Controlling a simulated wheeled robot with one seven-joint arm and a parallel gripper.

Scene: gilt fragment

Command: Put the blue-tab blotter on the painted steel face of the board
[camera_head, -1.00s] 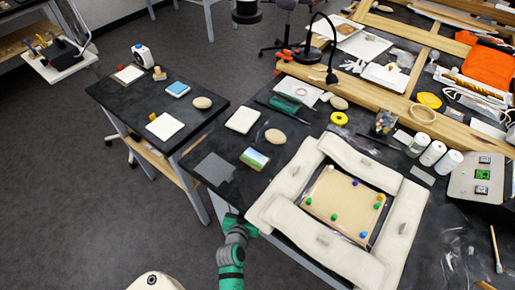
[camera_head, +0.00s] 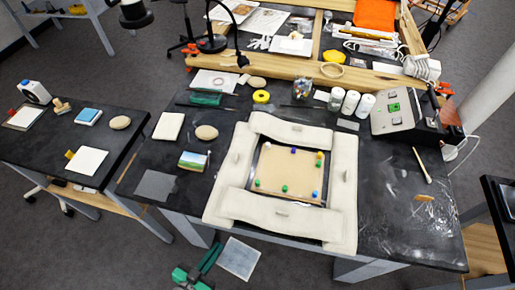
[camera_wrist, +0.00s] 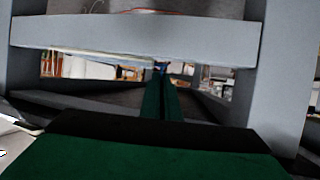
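My gripper (camera_head: 219,247) is low, in front of and below the work table's front edge. Its long green fingers are close together in the wrist view (camera_wrist: 161,70), with a small blue spot between the tips that looks like the blue tab. A pale grey-blue square sheet (camera_head: 239,258), apparently the blotter, shows beside the fingertips in the head view. The board (camera_head: 285,172) appears to be the tan panel with coloured pins, framed by cream padded bolsters (camera_head: 227,203) on the table. I cannot tell which part is painted steel.
A side table at left holds a yellow-tabbed white blotter (camera_head: 88,161), a blue-topped block (camera_head: 88,116) and a stone (camera_head: 120,122). A dark grey sheet (camera_head: 155,185) and a picture card (camera_head: 193,161) lie left of the bolsters. Grey table framework (camera_wrist: 140,32) crosses the wrist view.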

